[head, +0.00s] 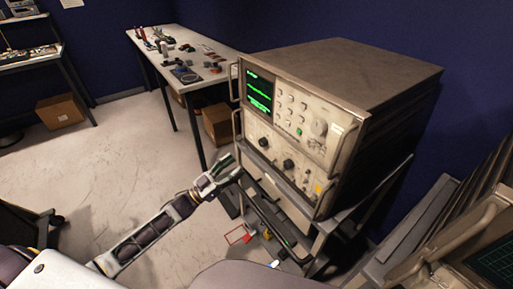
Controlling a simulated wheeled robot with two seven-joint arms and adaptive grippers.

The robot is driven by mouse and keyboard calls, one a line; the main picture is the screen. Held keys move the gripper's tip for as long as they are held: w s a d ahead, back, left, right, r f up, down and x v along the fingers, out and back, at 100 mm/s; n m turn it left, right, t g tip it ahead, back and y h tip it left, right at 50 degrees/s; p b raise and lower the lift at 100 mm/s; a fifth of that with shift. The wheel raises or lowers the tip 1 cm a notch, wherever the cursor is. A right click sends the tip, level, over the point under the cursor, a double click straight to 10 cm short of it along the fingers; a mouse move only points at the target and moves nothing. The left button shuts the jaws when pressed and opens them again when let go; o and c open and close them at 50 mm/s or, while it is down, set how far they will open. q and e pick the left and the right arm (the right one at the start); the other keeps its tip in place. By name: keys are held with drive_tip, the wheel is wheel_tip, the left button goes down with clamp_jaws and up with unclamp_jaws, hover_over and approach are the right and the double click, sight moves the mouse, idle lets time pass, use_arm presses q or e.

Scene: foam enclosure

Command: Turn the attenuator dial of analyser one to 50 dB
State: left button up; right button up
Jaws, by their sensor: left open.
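The analyser (312,165) is a beige-fronted instrument on a stand, with a lit green screen (260,91) at its upper left. Its lower panel carries a black dial (264,143) on the left and another black dial (288,164) near the middle. A large pale knob (319,127) sits on the upper panel. The markings are too small to read, so I cannot tell which dial is the attenuator or its setting. My left gripper (231,168) is open, left of and below the lower panel, apart from both black dials. My right gripper is out of view.
The stand (329,227) has a ledge below the analyser, close to my left gripper. Handles (342,147) project from the analyser's front. A table (205,48) with small items stands behind. Another instrument (490,262) is at lower right. Floor (140,150) at left is clear.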

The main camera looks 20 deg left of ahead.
sight(260, 144)
use_arm(q)
drive_tip(key=shift+x, duration=5.6)
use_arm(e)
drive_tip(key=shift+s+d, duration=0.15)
use_arm(q)
drive_tip(key=c, duration=1)
